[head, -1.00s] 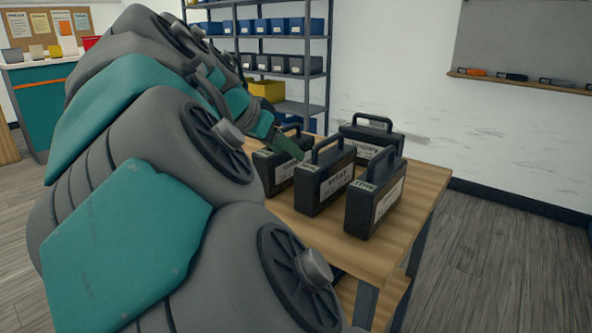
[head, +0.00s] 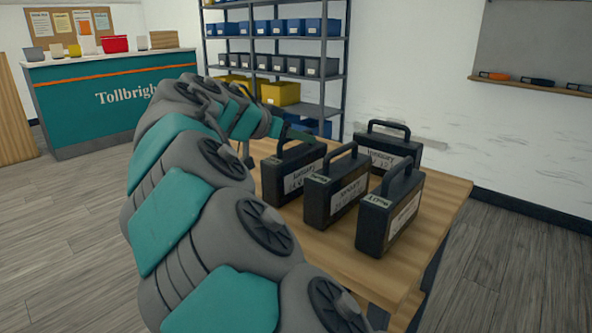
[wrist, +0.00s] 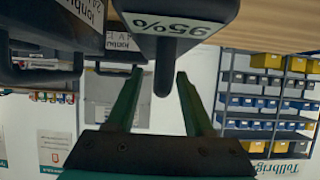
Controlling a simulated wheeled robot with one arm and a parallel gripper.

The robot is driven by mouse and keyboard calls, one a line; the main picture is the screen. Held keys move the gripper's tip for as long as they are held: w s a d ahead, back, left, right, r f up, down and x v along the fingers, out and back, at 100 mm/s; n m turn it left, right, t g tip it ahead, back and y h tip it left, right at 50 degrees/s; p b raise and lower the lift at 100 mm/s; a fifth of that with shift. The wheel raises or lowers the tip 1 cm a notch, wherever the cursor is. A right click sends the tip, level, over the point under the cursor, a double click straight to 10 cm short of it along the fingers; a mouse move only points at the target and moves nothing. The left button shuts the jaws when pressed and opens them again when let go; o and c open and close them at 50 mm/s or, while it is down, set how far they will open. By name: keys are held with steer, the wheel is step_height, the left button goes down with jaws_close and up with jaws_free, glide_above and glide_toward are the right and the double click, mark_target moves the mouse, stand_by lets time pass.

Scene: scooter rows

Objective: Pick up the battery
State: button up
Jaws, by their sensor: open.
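Several black case-shaped batteries with top handles and white labels stand upright on a wooden table in the head view. My gripper (head: 303,136) is at the handle of the left battery (head: 288,177), and one green finger shows there. In the wrist view, which is upside down, my gripper (wrist: 158,75) is open. The dark handle (wrist: 162,80) of a battery marked 95% (wrist: 172,24) lies between the two green fingertips, with a gap on each side. The handle is not gripped. The far finger is hidden in the head view.
Close by on the table (head: 415,245) are a front middle battery (head: 334,192), a front right battery (head: 389,213) and a back battery (head: 388,150). A shelf rack (head: 345,62) with bins stands behind. Floor to the right is clear.

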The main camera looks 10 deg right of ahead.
steer(key=x, duration=0.2)
steer(key=shift+w+d+f, duration=0.15)
steer(key=shift+d+f, duration=0.1)
jaws_close()
steer(key=shift+r, duration=0.1)
stand_by(1.1)
